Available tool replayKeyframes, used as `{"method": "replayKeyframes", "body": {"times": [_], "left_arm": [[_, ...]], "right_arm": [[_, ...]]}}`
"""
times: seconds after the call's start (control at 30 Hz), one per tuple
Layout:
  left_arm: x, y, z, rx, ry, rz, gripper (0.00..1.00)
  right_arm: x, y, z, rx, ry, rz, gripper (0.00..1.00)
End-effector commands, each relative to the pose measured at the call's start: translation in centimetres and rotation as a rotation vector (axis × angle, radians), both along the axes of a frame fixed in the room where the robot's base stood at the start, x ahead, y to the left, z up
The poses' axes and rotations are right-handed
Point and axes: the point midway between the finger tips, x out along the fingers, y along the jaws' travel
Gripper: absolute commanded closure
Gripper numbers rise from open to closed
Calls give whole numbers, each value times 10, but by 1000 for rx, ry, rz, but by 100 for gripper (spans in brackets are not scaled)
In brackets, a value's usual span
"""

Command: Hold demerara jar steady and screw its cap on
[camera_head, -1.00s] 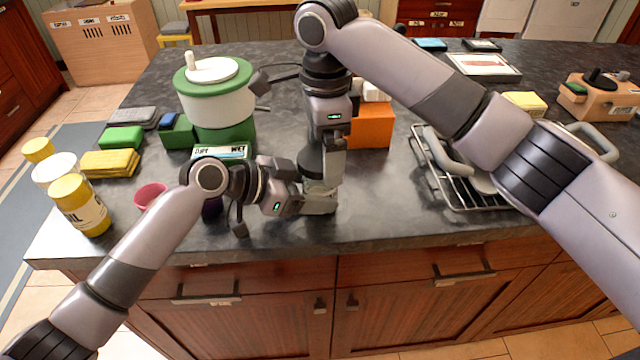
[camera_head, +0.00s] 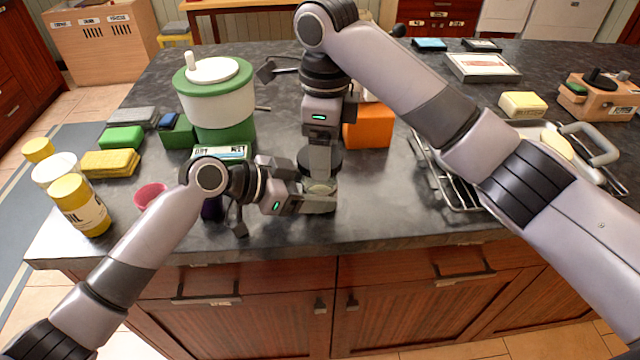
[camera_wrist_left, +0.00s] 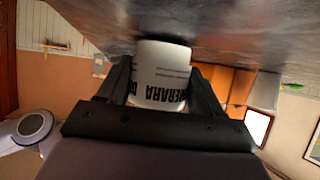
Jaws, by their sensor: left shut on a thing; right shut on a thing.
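The demerara jar (camera_head: 322,187) stands near the front edge of the counter, mostly covered by my grippers in the head view. In the left wrist view the white jar (camera_wrist_left: 160,75) appears upside down, with black lettering, between both fingers. My left gripper (camera_head: 320,197) is shut around the jar body from the left. A dark round cap (camera_head: 335,161) is at the jar's top. My right gripper (camera_head: 321,165) points down from above and is shut on the cap. The fingers hide the seam between cap and jar, so I cannot tell how it sits.
A green and white pot (camera_head: 217,100) and an orange box (camera_head: 369,127) stand behind the grippers. A wire rack (camera_head: 459,190) is at right, partly under my right arm. A pink cup (camera_head: 150,195) and yellow-capped jar (camera_head: 80,207) are at left. The front counter strip is fairly clear.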

Motion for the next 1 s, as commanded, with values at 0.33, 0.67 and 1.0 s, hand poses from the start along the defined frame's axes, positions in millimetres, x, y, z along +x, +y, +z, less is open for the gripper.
{"method": "replayKeyframes", "body": {"times": [0.33,0.67,1.0], "left_arm": [[-2,-2,0,0,-1,-7,89],[-1,-1,0,0,-1,-5,89],[-1,-1,0,0,-1,-4,89]], "right_arm": [[1,-1,0,-1,-4,-1,8],[1,0,0,1,-3,247,8],[1,0,0,1,-4,443,8]]}}
